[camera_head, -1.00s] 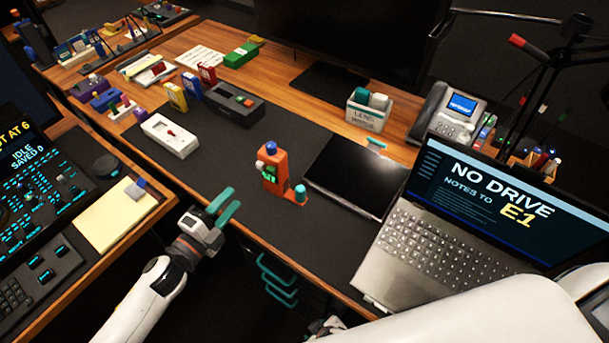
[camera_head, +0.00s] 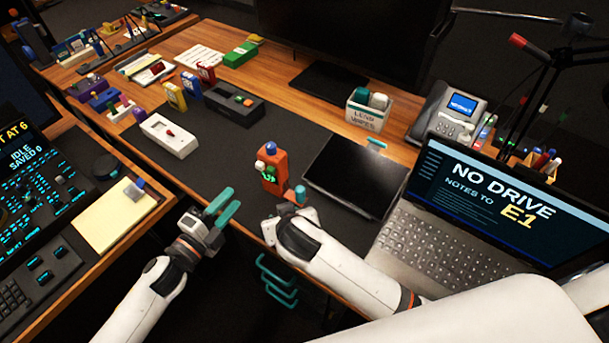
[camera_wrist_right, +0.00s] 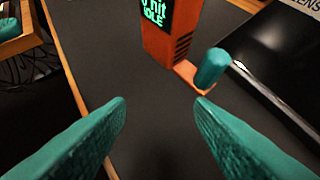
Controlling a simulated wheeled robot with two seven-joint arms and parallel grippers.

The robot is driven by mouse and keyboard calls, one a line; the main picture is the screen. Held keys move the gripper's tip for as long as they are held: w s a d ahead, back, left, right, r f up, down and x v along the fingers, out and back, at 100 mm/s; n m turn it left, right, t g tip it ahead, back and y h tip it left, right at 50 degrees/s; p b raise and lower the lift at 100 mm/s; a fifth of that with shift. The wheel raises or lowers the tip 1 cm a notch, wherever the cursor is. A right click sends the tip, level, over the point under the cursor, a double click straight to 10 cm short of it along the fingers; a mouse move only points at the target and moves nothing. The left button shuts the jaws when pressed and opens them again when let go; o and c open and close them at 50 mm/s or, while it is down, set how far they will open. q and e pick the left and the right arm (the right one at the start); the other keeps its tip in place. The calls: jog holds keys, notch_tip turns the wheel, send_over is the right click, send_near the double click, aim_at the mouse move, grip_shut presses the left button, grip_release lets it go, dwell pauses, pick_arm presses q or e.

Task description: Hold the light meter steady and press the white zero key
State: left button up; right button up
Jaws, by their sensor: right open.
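An orange upright device (camera_head: 273,170) with a blue dome on top, which I take for the light meter, stands on the dark mat. A small white key (camera_head: 260,166) shows on its left side. A teal post (camera_head: 300,195) rises from its orange foot. In the right wrist view the orange body (camera_wrist_right: 168,45), its green-lit display and the teal post (camera_wrist_right: 211,68) stand ahead of my right gripper (camera_wrist_right: 160,105), which is open, empty and apart from them. In the head view its fingers are hidden by my right wrist. My left gripper (camera_head: 225,205) is open and empty near the desk edge, left of the device.
A black flat panel (camera_head: 355,177) lies right of the device, with an open laptop (camera_head: 440,235) beyond it. A white box (camera_head: 168,135) with a red mark sits on the mat at left. The mat between that box and the orange device is clear.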

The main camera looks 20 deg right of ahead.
jog(key=m+g, duration=0.1)
jog(key=g, duration=0.1)
send_near(300, 188)
notch_tip(300, 188, down, 3)
jog(key=a, duration=0.2)
notch_tip(300, 188, up, 4)
jog(key=w+d+g, duration=0.1)
jog(key=d+g, duration=0.1)
jog(key=x, duration=1.1)
jog(key=shift+w+f, duration=0.2)
grip_shut()
pick_arm(q)
grip_shut()
dwell(0.4)
